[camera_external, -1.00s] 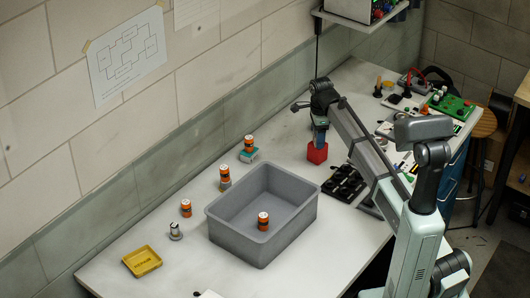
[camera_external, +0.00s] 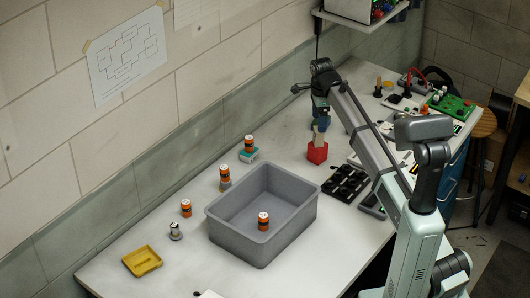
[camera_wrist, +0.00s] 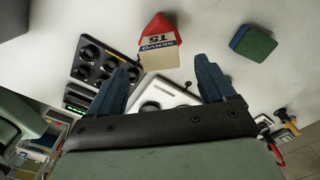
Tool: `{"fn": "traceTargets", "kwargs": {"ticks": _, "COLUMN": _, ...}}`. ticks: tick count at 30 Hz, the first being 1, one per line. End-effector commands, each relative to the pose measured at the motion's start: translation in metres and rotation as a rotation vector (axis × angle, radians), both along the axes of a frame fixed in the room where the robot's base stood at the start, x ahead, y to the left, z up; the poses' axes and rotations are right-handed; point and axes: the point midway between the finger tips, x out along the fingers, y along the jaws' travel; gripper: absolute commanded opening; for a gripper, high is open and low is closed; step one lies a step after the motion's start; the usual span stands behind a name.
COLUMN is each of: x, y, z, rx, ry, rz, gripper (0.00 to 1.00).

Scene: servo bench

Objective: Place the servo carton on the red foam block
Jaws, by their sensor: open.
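The servo carton (camera_wrist: 160,56), a small tan box with a blue label, stands on the red foam block (camera_wrist: 156,25) in the wrist view. In the external view the carton (camera_external: 318,138) shows as a small pale shape on top of the red block (camera_external: 317,153). My gripper (camera_external: 321,125) is just above the carton. In the wrist view my gripper's two blue fingers (camera_wrist: 165,68) are spread wide, with clear gaps between them and the carton. The carton's underside is hidden.
A black tray with round recesses (camera_external: 345,183) lies right of the block. A grey bin (camera_external: 222,222) with an orange-and-black cylinder (camera_external: 263,221) stands to the left. A green-and-blue sponge-like block (camera_wrist: 253,42) lies near in the wrist view.

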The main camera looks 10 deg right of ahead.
Motion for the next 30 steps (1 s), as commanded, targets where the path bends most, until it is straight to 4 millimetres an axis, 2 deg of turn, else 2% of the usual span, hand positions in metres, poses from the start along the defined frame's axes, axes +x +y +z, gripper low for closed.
{"fn": "traceTargets", "kwargs": {"ticks": 3, "x": 0.001, "y": 0.0, "z": 0.02, "rx": 0.0, "ry": -0.001, "rz": 0.0, "gripper": 0.83}}
{"fn": "traceTargets", "kwargs": {"ticks": 10, "x": 0.0, "y": 0.0, "z": 0.043, "rx": 0.0, "ry": 0.0, "rz": 0.0, "gripper": 0.83}}
{"fn": "traceTargets", "kwargs": {"ticks": 30, "x": 0.0, "y": 0.0, "z": 0.047, "rx": 0.0, "ry": 0.001, "rz": 0.0, "gripper": 0.83}}
